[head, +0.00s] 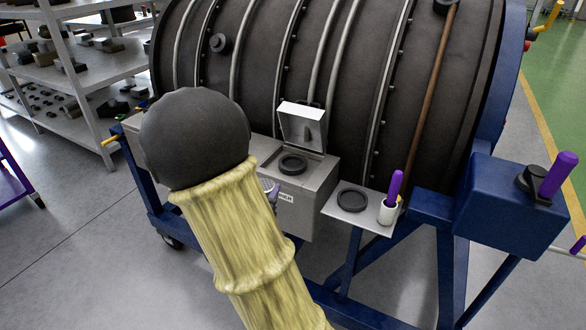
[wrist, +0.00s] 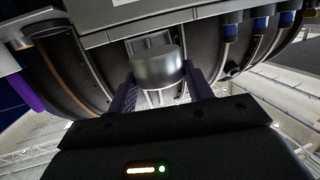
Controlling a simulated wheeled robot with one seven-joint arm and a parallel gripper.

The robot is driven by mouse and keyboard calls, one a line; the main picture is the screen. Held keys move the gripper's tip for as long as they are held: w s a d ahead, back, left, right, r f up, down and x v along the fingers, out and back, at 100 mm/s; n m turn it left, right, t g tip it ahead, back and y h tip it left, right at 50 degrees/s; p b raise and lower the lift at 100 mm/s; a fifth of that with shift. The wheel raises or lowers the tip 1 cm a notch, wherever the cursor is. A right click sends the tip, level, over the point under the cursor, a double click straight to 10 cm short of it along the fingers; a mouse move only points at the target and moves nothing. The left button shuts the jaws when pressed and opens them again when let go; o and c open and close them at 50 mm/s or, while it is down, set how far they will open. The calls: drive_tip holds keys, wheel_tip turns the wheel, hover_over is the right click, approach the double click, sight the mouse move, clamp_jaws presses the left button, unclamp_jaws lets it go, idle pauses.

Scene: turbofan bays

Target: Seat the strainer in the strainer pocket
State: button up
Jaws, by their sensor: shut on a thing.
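In the wrist view my gripper (wrist: 160,84) has its two purple fingers on either side of a smooth grey cylinder, which I take to be the strainer (wrist: 158,66). It is shut on it. In the head view my yellow-sleeved arm hides most of the gripper and the strainer; a small purple-grey part shows beside the arm at the box front. The grey box (head: 310,213) has a partly covered label ending in "AINER". Its lid (head: 303,127) stands open. A dark ring with a round opening, apparently the strainer pocket (head: 292,164), lies in its top, with nothing visibly seated there.
Right of the box, a small shelf (head: 343,217) carries a dark ring (head: 353,200) and a white cup (head: 388,213) with a purple-handled tool (head: 395,186). A blue frame (head: 510,215) bears another purple handle (head: 558,175). The large dark engine casing (head: 260,65) rises behind.

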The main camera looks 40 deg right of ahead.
drive_tip(key=shift+s+d+r+m+g, duration=0.15)
drive_tip(key=shift+s+d+r+g, duration=0.1)
drive_tip(key=shift+s, duration=0.1)
drive_tip(key=shift+s+d+r+m+g, duration=0.1)
drive_tip(key=shift+s+d+m+g, duration=0.05)
drive_tip(key=shift+s+d, duration=0.15)
drive_tip(key=shift+w+d+r, duration=0.1)
drive_tip(key=r+x, duration=0.1)
drive_tip(key=x, duration=0.4)
drive_tip(key=r+p+x, duration=0.1)
drive_tip(key=x, duration=0.5)
drive_tip(key=r+x, duration=0.1)
drive_tip(key=x, duration=0.5)
drive_tip(key=shift+w+d+p, duration=0.25)
drive_tip(key=shift+d+p, duration=0.05)
drive_tip(key=shift+d, duration=0.1)
drive_tip(key=shift+f, duration=0.1)
drive_tip(key=shift+f+b, duration=0.3)
drive_tip(key=shift+f, duration=1.4)
